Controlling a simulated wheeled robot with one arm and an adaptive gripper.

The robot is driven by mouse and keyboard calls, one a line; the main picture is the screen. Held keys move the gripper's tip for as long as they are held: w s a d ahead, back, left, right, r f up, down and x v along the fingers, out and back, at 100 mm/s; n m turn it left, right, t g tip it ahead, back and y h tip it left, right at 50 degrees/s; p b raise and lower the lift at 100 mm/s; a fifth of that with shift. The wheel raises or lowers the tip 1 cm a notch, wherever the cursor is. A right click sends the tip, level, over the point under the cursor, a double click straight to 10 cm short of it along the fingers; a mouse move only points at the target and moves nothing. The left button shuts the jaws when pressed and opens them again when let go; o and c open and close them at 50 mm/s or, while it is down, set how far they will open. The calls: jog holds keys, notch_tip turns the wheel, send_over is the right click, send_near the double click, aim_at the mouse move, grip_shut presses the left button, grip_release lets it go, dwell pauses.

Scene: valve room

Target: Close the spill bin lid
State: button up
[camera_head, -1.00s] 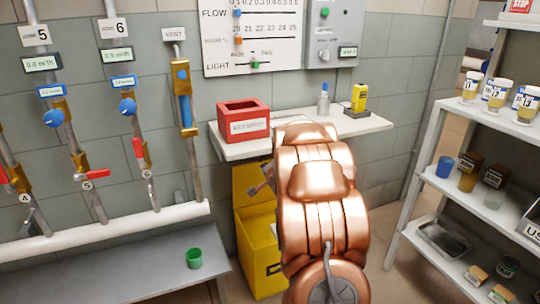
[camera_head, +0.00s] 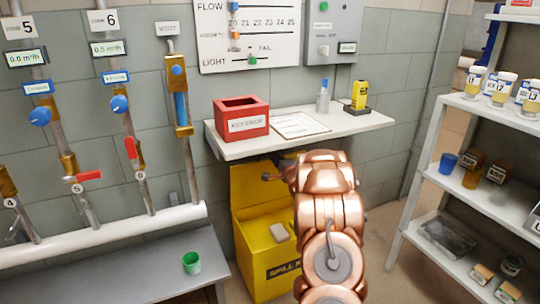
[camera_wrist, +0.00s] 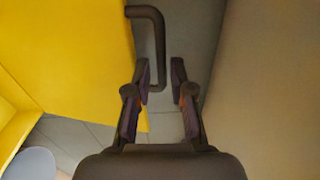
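The yellow spill bin (camera_head: 270,255) stands on the floor under the wall shelf. Its lid (camera_head: 246,192) is raised, standing up at the back of the bin. In the wrist view the lid (camera_wrist: 75,50) fills the left side, with a dark bent handle (camera_wrist: 158,40) on its edge. My gripper (camera_wrist: 160,72) is open, its fingertips apart on either side of the handle bar in the picture. I cannot tell whether they touch it. In the head view my copper arm hides most of the gripper and part of the bin.
The wall shelf (camera_head: 225,148) above the lid bears a red box (camera_head: 241,127), a paper sheet, a bottle and a yellow device. A bench with a green cup (camera_head: 191,263) is at left. A storage rack (camera_head: 410,185) is at right.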

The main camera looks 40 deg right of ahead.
jog(key=shift+b+x, duration=0.45)
jog(key=shift+x, duration=1.75)
grip_shut()
